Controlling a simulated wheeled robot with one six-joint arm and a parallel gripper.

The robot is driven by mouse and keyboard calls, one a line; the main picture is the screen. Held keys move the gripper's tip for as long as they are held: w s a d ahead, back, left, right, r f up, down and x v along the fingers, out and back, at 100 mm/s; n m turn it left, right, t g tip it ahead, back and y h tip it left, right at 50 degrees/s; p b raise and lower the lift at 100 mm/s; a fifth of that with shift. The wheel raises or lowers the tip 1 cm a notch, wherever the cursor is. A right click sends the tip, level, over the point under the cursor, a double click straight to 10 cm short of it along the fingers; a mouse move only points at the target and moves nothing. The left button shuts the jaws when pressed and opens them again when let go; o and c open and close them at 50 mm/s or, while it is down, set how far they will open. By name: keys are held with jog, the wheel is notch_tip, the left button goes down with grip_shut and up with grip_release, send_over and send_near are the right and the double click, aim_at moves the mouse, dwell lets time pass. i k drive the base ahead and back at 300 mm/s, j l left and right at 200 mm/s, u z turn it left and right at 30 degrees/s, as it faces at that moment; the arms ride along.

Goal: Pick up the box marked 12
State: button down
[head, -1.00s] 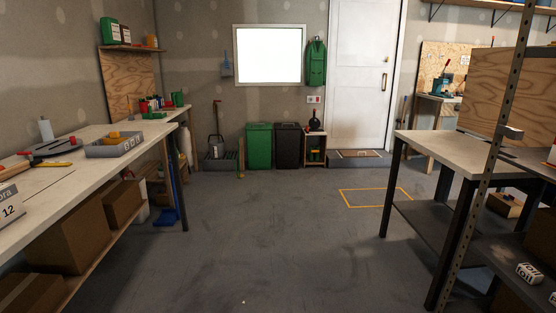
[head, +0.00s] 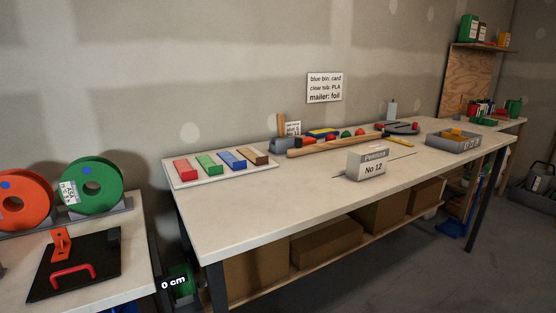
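The box marked "No 12" (head: 372,165) is a small white and grey carton standing upright on the long pale workbench (head: 240,208), right of the middle of the head view. Its front label faces me, with a darker band of text above the number. Nothing touches it from above. My gripper is not in view.
A board with coloured blocks (head: 190,179) lies left on the bench. A wooden bat-like tool (head: 335,146) lies behind the box and a grey bin (head: 453,142) stands to its right. Spools (head: 92,187) stand on a separate left table.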

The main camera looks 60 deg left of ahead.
aim_at(366, 162)
jog(key=u, duration=1.6)
